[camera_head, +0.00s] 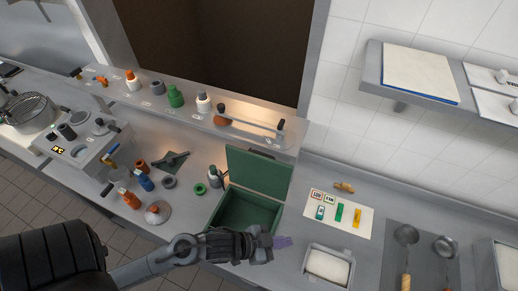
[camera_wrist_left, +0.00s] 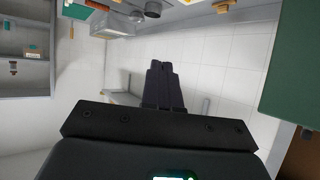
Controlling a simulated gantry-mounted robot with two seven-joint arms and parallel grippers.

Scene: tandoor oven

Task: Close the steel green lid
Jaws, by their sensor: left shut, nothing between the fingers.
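The green box (camera_head: 244,214) stands on the counter in the head view with its inside showing. Its green lid (camera_head: 259,175) is raised upright at the back edge. In the left wrist view a large green surface, apparently the lid (camera_wrist_left: 296,75), fills the right edge. My left gripper (camera_head: 268,243) is at the front right of the box, over the counter's front part, apart from the lid. It is shut and empty, and its fingers (camera_wrist_left: 165,82) show together in the wrist view. My right gripper is in neither view.
A white card (camera_head: 338,215) with coloured pieces lies right of the box. A metal tray (camera_head: 327,265) stands in front of it. Bottles and a green ring (camera_head: 200,189) stand left of the box. A shelf (camera_head: 200,118) with bottles runs behind the lid.

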